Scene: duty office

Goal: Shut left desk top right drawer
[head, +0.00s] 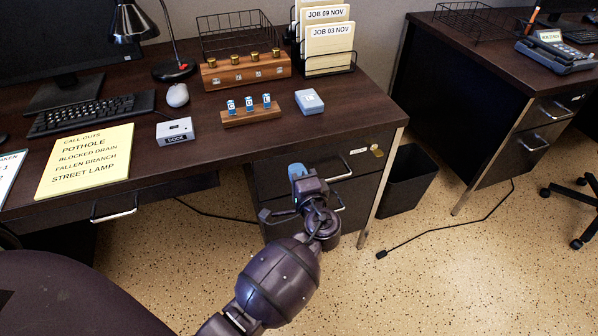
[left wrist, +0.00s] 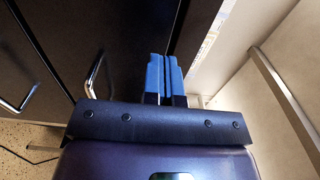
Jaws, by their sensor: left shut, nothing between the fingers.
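The left desk (head: 225,150) has a drawer pedestal under its right end. The top right drawer (head: 372,166) has a dark front and a silver handle (head: 342,171); no gap or interior shows in the head view, so I cannot tell how far it stands out. My left gripper (head: 297,171) is at the left part of that drawer's front and hides some of it. Its blue fingers (left wrist: 164,76) are shut together and empty in the left wrist view, close to a dark panel edge; contact is unclear. My right gripper is not in view.
A lower drawer handle shows beside my wrist. A black bin (head: 410,180) stands right of the desk leg, with a cable (head: 440,235) on the floor. A chair (head: 70,295) is at lower left. The second desk (head: 480,110) stands at right.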

